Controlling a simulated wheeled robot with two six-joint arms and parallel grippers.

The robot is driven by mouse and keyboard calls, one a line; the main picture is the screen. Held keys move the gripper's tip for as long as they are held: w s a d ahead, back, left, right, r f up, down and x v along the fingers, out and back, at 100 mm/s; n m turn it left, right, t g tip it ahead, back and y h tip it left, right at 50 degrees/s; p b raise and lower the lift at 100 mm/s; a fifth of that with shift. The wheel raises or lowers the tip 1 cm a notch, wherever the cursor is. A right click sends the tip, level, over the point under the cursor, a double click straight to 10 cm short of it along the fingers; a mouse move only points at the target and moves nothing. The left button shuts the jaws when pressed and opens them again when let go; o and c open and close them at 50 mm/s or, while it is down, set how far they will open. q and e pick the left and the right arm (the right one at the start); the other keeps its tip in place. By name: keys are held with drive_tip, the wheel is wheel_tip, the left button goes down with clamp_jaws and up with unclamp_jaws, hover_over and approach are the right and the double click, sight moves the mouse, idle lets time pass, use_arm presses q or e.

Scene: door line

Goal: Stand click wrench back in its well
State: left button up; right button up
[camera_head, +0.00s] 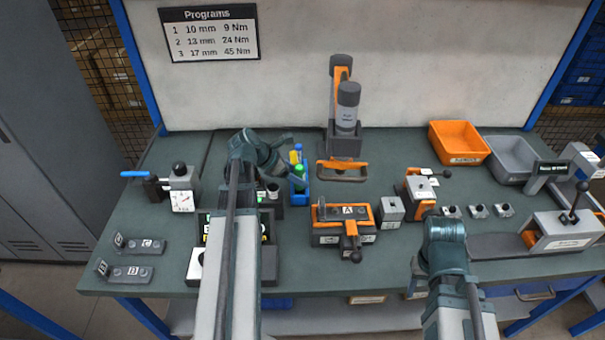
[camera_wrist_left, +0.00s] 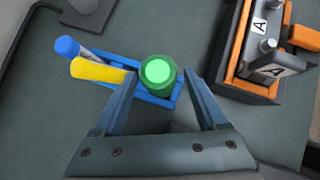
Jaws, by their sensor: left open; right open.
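A blue caddy (camera_head: 299,190) stands at the middle of the bench and holds a green-topped cylinder (camera_head: 299,172), with yellow and blue pieces beside it. In the left wrist view the green round top (camera_wrist_left: 158,73) sits between the fingertips, and the yellow piece (camera_wrist_left: 98,71) and blue-ended rod (camera_wrist_left: 68,47) lean at its left. My left gripper (camera_head: 291,152) is open over the caddy; I cannot tell whether a finger touches anything. A blue-handled tool (camera_head: 134,174) lies at the dial gauge on the left. I cannot tell for sure which is the click wrench. My right gripper is hidden by its arm.
An orange clamp fixture marked A (camera_head: 343,212) stands right of the caddy. A tall orange and grey tool stand (camera_head: 345,140) is behind. The dial gauge (camera_head: 182,190) is left, orange (camera_head: 459,142) and grey (camera_head: 510,158) bins back right.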

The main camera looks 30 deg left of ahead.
use_arm(q)
drive_tip(key=p+v, duration=0.5)
drive_tip(key=v, duration=0.4)
drive_tip(key=shift+p, duration=0.3)
use_arm(e)
wheel_tip(320, 180, up, 7)
drive_tip(key=shift+f, duration=0.1)
